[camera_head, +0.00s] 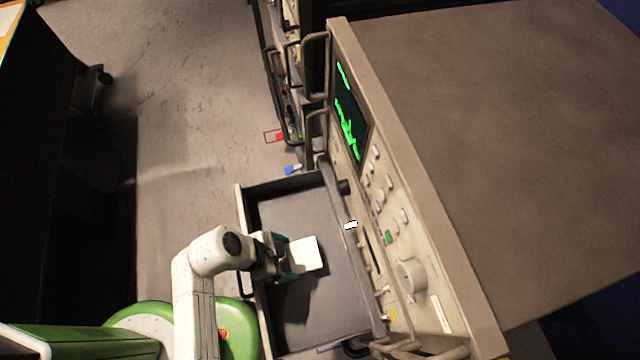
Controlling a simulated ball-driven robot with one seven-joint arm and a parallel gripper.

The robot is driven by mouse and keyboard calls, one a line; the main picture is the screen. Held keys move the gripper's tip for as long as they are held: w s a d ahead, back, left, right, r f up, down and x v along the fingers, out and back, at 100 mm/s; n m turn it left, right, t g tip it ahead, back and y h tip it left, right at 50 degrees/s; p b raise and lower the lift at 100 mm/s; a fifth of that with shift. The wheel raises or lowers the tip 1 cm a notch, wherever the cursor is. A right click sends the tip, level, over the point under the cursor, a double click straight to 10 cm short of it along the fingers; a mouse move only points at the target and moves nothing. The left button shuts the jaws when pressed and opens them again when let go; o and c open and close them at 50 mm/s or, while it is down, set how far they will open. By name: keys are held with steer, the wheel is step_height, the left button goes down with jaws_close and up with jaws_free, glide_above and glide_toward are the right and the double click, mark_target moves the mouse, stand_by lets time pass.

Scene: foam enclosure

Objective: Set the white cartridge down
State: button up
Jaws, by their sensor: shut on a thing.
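The white cartridge (306,254) is a flat, pale block. My gripper (284,256) is shut on its left end. The cartridge is over the dark grey open drawer (290,205), inside the outline of its walls as seen from above. A dark shadow lies on the drawer floor below the gripper. I cannot tell whether the cartridge touches the floor. The gripper's fingertips are partly hidden by the wrist and the cartridge.
The drawer's left wall (241,212) runs close beside my arm. The instrument panel (385,215), with green screen, buttons and knob, rises to the right. A blue object (291,170) and a red object (280,136) lie beyond the drawer. The drawer's upper part is clear.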

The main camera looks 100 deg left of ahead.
mark_target(288, 264)
steer(key=shift+w+a+f, duration=0.15)
steer(key=shift+f, duration=1.6)
steer(key=shift+f, duration=0.2)
steer(key=o, duration=1.2)
steer(key=shift+r, duration=0.5)
steer(key=v, duration=1.1)
steer(key=shift+s+r, duration=0.1)
steer(key=shift+s, duration=0.15)
